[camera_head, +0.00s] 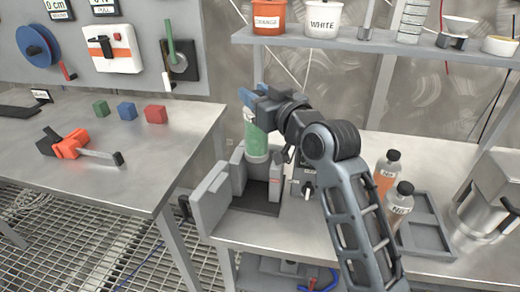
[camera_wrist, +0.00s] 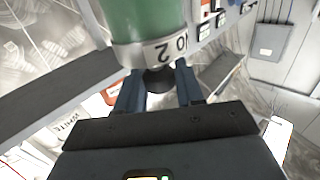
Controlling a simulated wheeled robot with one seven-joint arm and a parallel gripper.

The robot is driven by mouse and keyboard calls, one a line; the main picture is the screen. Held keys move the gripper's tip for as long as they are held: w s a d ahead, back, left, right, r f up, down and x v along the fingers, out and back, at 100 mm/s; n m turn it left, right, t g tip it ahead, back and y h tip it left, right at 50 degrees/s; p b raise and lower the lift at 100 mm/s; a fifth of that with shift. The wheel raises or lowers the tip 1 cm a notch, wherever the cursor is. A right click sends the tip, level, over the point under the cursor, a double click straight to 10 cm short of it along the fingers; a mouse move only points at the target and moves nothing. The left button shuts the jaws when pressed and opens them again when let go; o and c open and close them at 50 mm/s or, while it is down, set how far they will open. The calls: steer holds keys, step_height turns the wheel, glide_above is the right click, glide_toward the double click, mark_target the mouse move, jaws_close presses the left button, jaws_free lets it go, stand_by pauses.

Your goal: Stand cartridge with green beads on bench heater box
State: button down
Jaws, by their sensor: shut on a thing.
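The cartridge with green beads (camera_head: 257,138) is a clear upright cylinder with a pale band at its lower end. My gripper (camera_head: 250,97) is shut on its upper part. In the wrist view the cartridge (camera_wrist: 150,22) shows green with a white band reading "NO 2", in front of my two fingers (camera_wrist: 160,95).
Two orange bottles (camera_head: 386,172) and a grey tray (camera_head: 432,240) stand right of my arm. A metal pot (camera_head: 482,205) is at the far right. A shelf (camera_head: 400,47) with tubs runs above the bench. The left table (camera_head: 110,135) holds coloured cubes and an orange tool.

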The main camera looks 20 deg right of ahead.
mark_target(264, 148)
step_height(264, 148, down, 12)
steer(key=shift+b, duration=0.3)
steer(key=shift+f, duration=0.1)
steer(key=c, duration=0.7)
jaws_free()
steer(key=s+b, duration=0.1)
steer(key=s, duration=0.3)
steer(key=s+d, duration=0.1)
steer(key=s, duration=0.3)
steer(key=s+d+b, duration=0.1)
steer(key=s, duration=0.3)
steer(key=shift+b, duration=0.3)
